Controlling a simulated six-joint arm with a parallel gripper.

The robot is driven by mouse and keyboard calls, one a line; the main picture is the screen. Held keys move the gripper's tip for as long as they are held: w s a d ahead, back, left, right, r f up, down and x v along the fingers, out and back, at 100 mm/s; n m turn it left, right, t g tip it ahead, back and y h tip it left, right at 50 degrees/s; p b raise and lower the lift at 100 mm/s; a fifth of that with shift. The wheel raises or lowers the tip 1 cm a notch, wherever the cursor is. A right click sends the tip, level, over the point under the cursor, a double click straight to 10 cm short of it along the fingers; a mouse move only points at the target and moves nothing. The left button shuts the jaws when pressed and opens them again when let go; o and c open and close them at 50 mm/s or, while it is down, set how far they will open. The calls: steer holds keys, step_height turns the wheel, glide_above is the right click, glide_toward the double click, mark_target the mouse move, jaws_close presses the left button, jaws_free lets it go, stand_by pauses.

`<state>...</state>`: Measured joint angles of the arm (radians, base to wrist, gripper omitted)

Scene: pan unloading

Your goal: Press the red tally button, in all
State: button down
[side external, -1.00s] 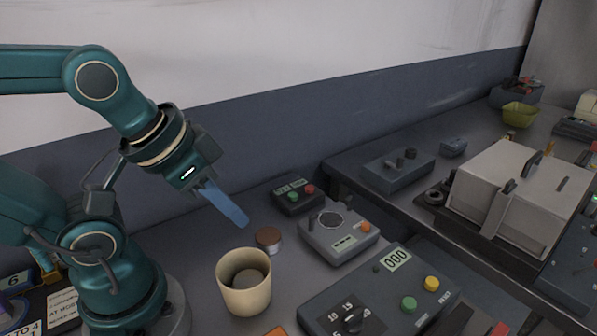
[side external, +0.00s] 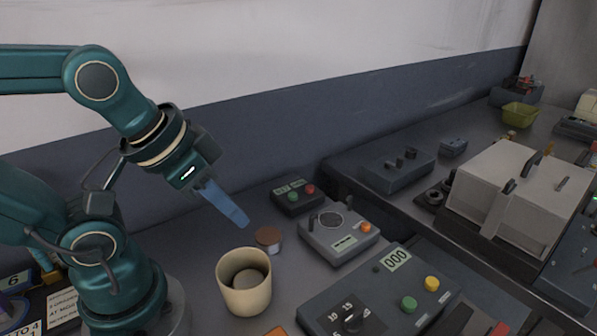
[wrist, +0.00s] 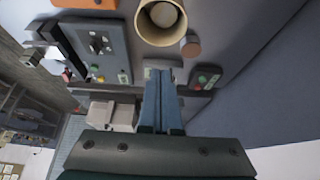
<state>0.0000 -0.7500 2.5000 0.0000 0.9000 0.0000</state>
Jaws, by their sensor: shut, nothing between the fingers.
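A small dark box (side external: 285,199) stands against the back wall. It carries a red button (side external: 309,189) and a green button (side external: 292,196). The box also shows in the wrist view (wrist: 208,70), right of my fingers. My gripper (side external: 243,222) has blue fingers, shut and empty, pointing down and to the right. It hangs in the air left of the box and does not touch the red button. In the wrist view the fingers (wrist: 160,75) lie together. I cannot read the box's label clearly.
A cream cup (side external: 246,298) and a brown round-topped item (side external: 268,237) stand below my gripper. A grey box with an orange button (side external: 340,252) and a larger panel with a 000 display (side external: 396,260) stand to the right. A white-lidded machine (side external: 520,190) is farther right.

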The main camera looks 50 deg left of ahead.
stand_by(0.7)
steer(key=w+d+r+n+h, duration=0.3)
steer(key=w+d+r+n, duration=0.1)
steer(key=w+r+n, duration=0.1)
steer(key=n+t, duration=0.3)
steer(key=n, duration=1.4)
glide_above(310, 189)
steer(key=a, duration=0.2)
step_height(310, 189, down, 7)
steer(key=shift+s+d+r+h, duration=0.1)
steer(key=shift+s+d+h, duration=0.15)
steer(key=shift+h, duration=0.15)
steer(key=shift+f, duration=4.4)
